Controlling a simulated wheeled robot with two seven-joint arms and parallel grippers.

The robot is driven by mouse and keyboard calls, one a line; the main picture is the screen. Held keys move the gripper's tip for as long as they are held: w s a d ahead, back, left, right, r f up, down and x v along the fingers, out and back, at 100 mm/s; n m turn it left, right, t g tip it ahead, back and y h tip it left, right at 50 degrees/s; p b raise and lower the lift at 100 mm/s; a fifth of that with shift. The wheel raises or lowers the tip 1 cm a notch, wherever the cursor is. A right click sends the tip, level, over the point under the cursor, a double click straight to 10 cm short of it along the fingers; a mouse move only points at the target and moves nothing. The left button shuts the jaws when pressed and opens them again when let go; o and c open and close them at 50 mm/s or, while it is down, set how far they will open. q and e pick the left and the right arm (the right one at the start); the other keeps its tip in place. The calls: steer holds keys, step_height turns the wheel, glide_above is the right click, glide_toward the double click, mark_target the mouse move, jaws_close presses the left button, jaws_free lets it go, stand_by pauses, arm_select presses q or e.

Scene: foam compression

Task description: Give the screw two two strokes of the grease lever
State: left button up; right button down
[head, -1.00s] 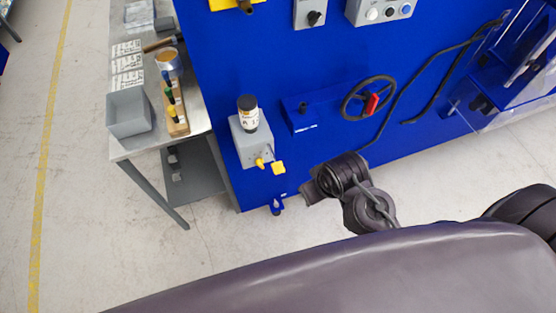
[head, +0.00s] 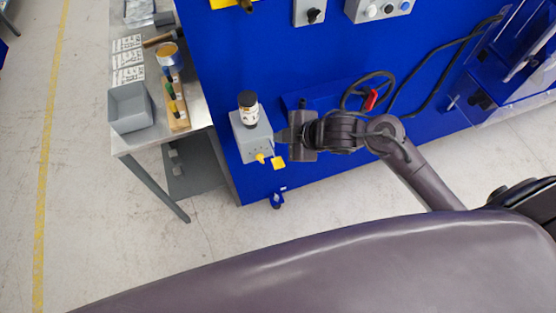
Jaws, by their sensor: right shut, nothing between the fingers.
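A grey box (head: 250,145) is mounted on the blue panel, with a black-capped, white-labelled jar (head: 248,110) upright on top. A yellow knob (head: 261,158) sits low on its front. A yellow paddle (head: 279,163), which looks like the grease lever's end, stands at its lower right. My right gripper (head: 281,135) is shut and empty, pointing left beside the box's right side, just above the paddle. I cannot tell whether it touches the box. I cannot make out which part is screw two. My left gripper is not in view.
A black handwheel (head: 357,86) with a red handle is behind my right arm. A black hose (head: 428,69) runs up the blue panel (head: 300,40). At left, a metal table (head: 200,121) holds a grey bin (head: 131,107), a wooden rack (head: 177,112) and cards.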

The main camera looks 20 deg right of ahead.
steer(key=shift+s+f+n+g+y, duration=0.1)
steer(key=shift+f+n+g+y, duration=0.1)
steer(key=shift+n+g+y, duration=0.35)
steer(key=b, duration=0.8)
glide_above(282, 163)
steer(key=shift+t+h, duration=0.25)
step_height(282, 163, down, 8)
steer(key=shift+r, duration=0.25)
steer(key=shift+f, duration=0.65)
stand_by(0.6)
steer(key=shift+f+b, duration=0.4)
